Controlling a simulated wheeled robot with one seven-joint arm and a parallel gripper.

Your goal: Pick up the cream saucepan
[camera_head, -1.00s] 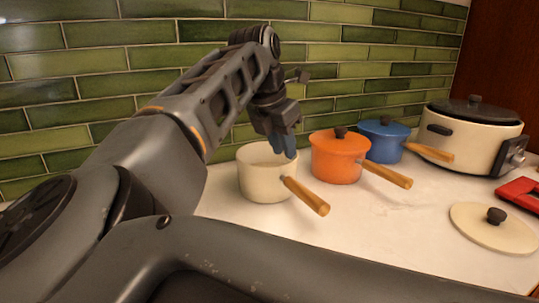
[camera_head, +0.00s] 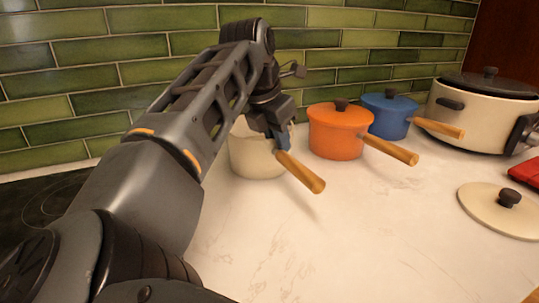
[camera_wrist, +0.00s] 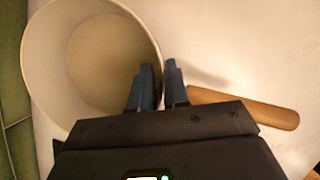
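The cream saucepan (camera_head: 247,160) stands upright and uncovered on the white counter, its wooden handle (camera_head: 302,173) pointing to the front right. The wrist view shows its empty inside (camera_wrist: 100,60) at the left and its handle (camera_wrist: 250,108) at the right. My gripper (camera_head: 283,146) is down at the pan's handle side. In the wrist view, the blue fingers of my gripper (camera_wrist: 159,66) are a narrow gap apart, one inside the pan and one outside, with the rim between them. I see no clear pinch on the wall. The finger ends are partly hidden in the head view.
An orange lidded saucepan (camera_head: 335,135) stands close to the right, then a blue one (camera_head: 388,118) and a cream cooker (camera_head: 470,120). A cream lid (camera_head: 485,210) lies at right. A green tiled wall (camera_head: 80,90) is close behind. The front counter is clear.

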